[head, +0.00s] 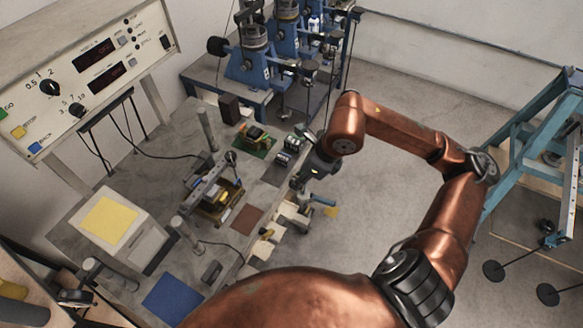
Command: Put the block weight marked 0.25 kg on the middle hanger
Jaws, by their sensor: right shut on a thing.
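My right gripper (304,178) is over the right edge of the grey workbench, pointing down and left. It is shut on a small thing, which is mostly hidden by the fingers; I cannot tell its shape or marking. No 0.25 kg mark is readable anywhere. The blue lever frames (250,68) stand in a row at the back, with thin hanger rods near their right side (309,68). The middle hanger is too small and overlapped to make out clearly. The gripper is apart from these frames, nearer to me. My left gripper is not in view.
The grey bench (150,190) holds a green board (257,141), a yellow-and-black device (217,203), posts and pale blocks (291,216). A control panel (95,65) stands at left. A teal frame (530,135) stands at right.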

